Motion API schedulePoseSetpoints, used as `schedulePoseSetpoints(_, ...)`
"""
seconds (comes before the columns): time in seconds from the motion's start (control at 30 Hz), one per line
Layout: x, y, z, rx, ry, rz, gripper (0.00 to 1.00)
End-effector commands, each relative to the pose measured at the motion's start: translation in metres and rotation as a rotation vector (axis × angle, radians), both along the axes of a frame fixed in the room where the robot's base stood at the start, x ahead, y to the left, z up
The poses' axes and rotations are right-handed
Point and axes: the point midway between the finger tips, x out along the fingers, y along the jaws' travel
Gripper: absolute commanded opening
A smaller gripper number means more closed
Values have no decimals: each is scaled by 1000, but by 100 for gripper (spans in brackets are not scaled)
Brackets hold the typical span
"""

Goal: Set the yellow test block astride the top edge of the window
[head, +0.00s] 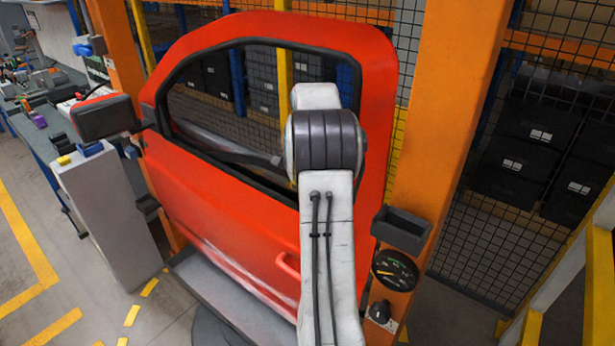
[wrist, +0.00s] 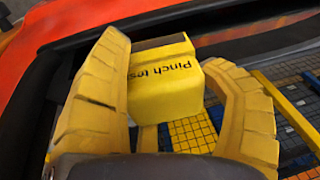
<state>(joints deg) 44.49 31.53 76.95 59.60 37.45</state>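The yellow test block (wrist: 165,88), with black lettering that begins "Pinch tes", sits between the two ribbed yellow fingers of my gripper (wrist: 165,50) in the wrist view. Both fingers press against its sides. In the head view the block and gripper are hidden behind my arm. The red door (head: 235,230) stands upright, its window opening (head: 250,85) framed in black. A dark, slanting band (head: 225,148) crosses the lower opening; I cannot tell whether it is the glass edge. In the wrist view, black trim and red door surface (wrist: 75,22) lie beyond the left finger.
A red-backed mirror (head: 103,116) sticks out at the door's left. A grey pedestal (head: 110,210) with small yellow and blue pieces stands beside it. An orange post (head: 440,110) with a dark tray (head: 401,228) and a gauge (head: 395,269) stands right. Mesh fencing is behind.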

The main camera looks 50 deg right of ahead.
Motion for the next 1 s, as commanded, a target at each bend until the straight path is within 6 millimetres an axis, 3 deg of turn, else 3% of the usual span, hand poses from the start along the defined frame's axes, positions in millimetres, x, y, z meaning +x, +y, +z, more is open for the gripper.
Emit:
schedulePoseSetpoints(0.03, -1, 3, -7, 13, 13, 3, 76)
schedulePoseSetpoints(0.2, -1, 3, -7, 12, 12, 4, 91)
schedulePoseSetpoints(0.67, 0, 1, -3, 7, 7, 3, 91)
schedulePoseSetpoints(0.87, 0, 1, 15, 2, 2, 2, 91)
schedulePoseSetpoints(1.0, -3, 4, 38, -1, -1, 2, 91)
